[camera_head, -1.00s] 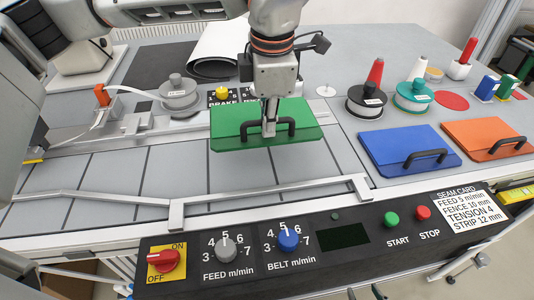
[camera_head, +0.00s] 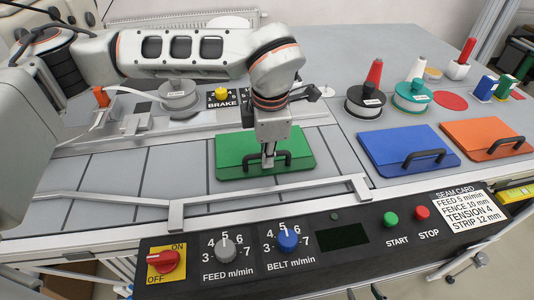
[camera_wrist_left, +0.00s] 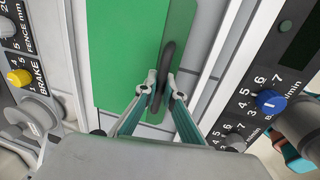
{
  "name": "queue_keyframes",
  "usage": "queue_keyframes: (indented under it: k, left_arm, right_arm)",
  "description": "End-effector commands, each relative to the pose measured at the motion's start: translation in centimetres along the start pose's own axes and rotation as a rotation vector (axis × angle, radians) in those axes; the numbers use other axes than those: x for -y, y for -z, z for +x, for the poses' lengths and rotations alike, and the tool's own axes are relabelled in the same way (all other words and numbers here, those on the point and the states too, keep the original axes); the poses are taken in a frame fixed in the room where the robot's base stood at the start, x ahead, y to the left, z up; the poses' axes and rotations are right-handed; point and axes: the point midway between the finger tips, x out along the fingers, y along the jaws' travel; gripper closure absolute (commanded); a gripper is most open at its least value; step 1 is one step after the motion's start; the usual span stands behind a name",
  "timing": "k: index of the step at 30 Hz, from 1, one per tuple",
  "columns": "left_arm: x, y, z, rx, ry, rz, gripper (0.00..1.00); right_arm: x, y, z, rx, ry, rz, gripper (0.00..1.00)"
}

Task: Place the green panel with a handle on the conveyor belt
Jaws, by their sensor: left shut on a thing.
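The green panel (camera_head: 238,150) with a black handle (camera_head: 281,157) is at the right end of the grey segmented conveyor belt (camera_head: 112,174), between the back fence and the front rail. It looks level and lies on or just above the belt; I cannot tell if it touches. My left gripper (camera_head: 268,163) points down from above and is shut on the handle. In the left wrist view the two fingertips (camera_wrist_left: 162,92) pinch the black handle (camera_wrist_left: 167,65) over the green panel (camera_wrist_left: 120,55). My right gripper is not in view.
A blue panel (camera_head: 390,143) and an orange panel (camera_head: 472,134) lie on the table to the right. Spools of thread (camera_head: 366,101) stand behind them. The front rail (camera_head: 270,192) and the control box (camera_head: 340,238) border the belt. The belt's left part is clear.

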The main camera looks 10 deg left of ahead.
Motion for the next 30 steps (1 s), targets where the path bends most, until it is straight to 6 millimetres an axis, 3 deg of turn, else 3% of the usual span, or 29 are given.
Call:
queue_keyframes:
  k: [1, 3, 16, 20, 30]
  left_arm:
    - [0.0, 0.0, 0.1, 0.000, 0.000, 0.000, 0.89]
    - [0.0, 0.0, 0.0, 0.000, 0.000, 0.000, 0.75]
    - [-0.1, -0.1, -0.6, 0.002, -0.003, 0.000, 0.75]
    - [-0.1, -0.1, -2.4, 0.003, -0.005, 0.000, 0.75]
    - [-0.1, -0.1, -9.2, 0.002, -0.005, 0.000, 0.75]
  right_arm:
    - [0.0, 0.0, 0.0, 0.000, 0.000, 0.000, 0.60]
    - [0.0, 0.0, 0.0, -0.001, 0.000, 0.000, 0.60]
    - [0.0, 0.1, 0.0, -0.003, 0.000, 0.000, 0.60]
    - [0.0, 0.0, 0.0, -0.002, 0.000, 0.000, 0.60]
    - [0.1, -0.3, 0.2, 0.000, 0.001, 0.001, 0.60]
